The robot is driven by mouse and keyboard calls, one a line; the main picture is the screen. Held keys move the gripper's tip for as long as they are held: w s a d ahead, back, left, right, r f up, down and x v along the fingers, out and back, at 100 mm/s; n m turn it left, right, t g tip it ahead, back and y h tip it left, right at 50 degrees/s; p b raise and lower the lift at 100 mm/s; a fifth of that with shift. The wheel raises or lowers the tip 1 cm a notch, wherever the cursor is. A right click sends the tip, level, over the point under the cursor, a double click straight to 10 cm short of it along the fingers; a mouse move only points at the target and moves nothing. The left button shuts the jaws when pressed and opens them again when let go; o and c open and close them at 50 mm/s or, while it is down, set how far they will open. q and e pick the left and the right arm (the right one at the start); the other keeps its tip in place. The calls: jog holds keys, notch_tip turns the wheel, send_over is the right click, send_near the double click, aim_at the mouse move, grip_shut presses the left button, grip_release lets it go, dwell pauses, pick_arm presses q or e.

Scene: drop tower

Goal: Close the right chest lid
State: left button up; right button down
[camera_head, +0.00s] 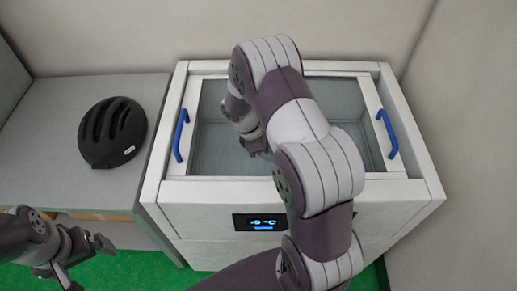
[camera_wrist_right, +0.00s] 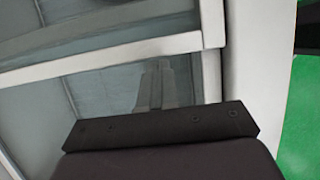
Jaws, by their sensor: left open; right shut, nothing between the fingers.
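The white chest (camera_head: 205,225) stands in the middle of the head view, with a glass top in a pale frame. The right lid's blue handle (camera_head: 388,133) is upright at the chest's right side. The left blue handle (camera_head: 181,135) is at its left side. My right arm crosses the chest and hides part of the top, so how far the right lid is open I cannot tell. My right gripper (camera_head: 256,150) is shut and empty over the left-middle of the chest, apart from both handles. Its fingers (camera_wrist_right: 156,85) show before pale frame bars and glass. My left gripper (camera_head: 78,258) is open at the lower left, away from the chest.
A black helmet (camera_head: 112,132) lies on a grey bench (camera_head: 45,105) left of the chest. A small lit display (camera_head: 262,222) is on the chest front. Walls stand close behind and right of the chest. Green floor (camera_head: 115,270) shows in front.

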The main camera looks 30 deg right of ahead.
jog(key=s+d, duration=0.1)
jog(key=s+d+p, duration=0.1)
jog(key=d, duration=0.2)
jog(key=shift+s+d, duration=0.2)
jog(key=shift+s, duration=0.2)
